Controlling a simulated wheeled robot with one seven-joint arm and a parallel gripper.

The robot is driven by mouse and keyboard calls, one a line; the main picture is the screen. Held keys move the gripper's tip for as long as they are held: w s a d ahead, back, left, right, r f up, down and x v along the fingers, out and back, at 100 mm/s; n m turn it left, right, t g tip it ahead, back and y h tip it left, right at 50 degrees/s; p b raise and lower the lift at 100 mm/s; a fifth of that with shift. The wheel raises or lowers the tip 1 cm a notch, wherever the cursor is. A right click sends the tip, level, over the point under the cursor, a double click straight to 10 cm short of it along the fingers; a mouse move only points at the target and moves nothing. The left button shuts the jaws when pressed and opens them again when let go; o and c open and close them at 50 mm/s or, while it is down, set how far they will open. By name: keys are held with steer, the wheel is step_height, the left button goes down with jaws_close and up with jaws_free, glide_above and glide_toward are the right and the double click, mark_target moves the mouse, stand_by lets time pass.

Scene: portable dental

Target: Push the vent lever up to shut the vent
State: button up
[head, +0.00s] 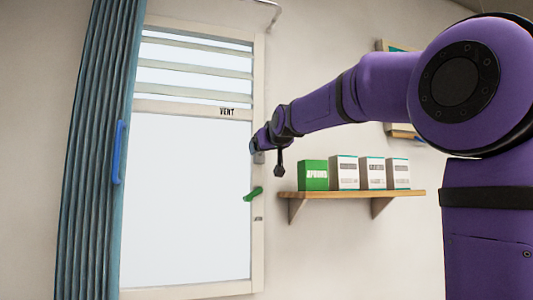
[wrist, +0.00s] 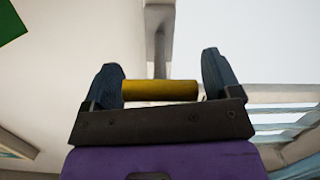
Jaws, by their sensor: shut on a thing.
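The vent lever shows in the wrist view as a yellow cylindrical grip (wrist: 160,90) between my fingers, with a grey bar (wrist: 158,35) beyond it. My gripper (wrist: 160,66) is shut on this grip, one dark blue finger at each end. In the head view my gripper (head: 254,148) is at the right side of the window frame, below the VENT label, and hides most of the lever. The vent (head: 195,67) at the top of the window has several pale slats with bright gaps between them.
A green handle (head: 253,193) sits lower on the window frame (head: 258,235). A wooden shelf (head: 350,193) with a green box (head: 314,175) and several white boxes stands right of the window, below my arm. A blue curtain (head: 95,150) hangs at the left.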

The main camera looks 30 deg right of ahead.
steer(key=r+g, duration=0.1)
steer(key=g, duration=0.1)
steer(key=w+r+g+y, duration=0.1)
steer(key=g, duration=0.1)
steer(key=shift+d+r, duration=0.15)
steer(key=shift+r, duration=0.2)
steer(key=shift+w+d+r+g+y, duration=0.15)
steer(key=shift+w+r+g+y, duration=0.25)
steer(key=shift+g, duration=0.65)
steer(key=shift+w+d+r+g+y, duration=0.15)
steer(key=shift+w+r+g, duration=0.3)
steer(key=shift+g, duration=0.6)
steer(key=shift+r+y, duration=0.2)
steer(key=shift+y, duration=0.05)
steer(key=o, duration=1.1)
